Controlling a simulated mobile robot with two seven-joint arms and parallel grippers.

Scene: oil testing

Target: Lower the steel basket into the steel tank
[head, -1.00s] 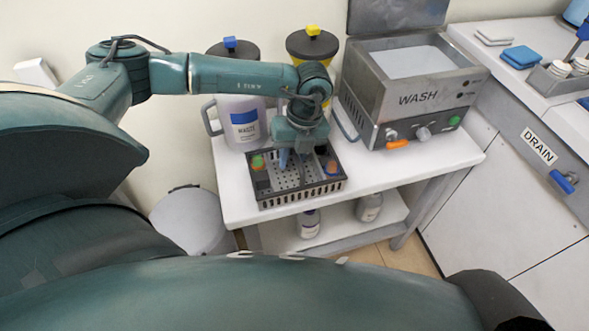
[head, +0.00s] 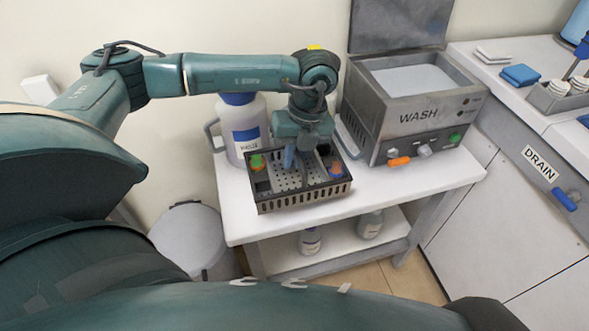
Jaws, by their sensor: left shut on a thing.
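The steel basket (head: 300,198) is a dark, slotted tray with a perforated floor. It sits low in front of the waste jug and left of the tank, and seems slightly above the white cart top. Small green, orange and blue parts lie in its corners. My left gripper (head: 290,160) points down over the basket's middle, shut on it; the fingertips and exact grip point are hard to see. The steel tank (head: 362,92), marked WASH, stands open to the right with pale liquid inside. My right gripper is not in view.
A white waste jug (head: 240,130) stands behind the basket, partly hidden by my arm. The tank's raised lid (head: 400,24) is behind its opening. The white cart top (head: 425,175) is clear in front of the tank. A counter with a DRAIN label (head: 540,162) is at right.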

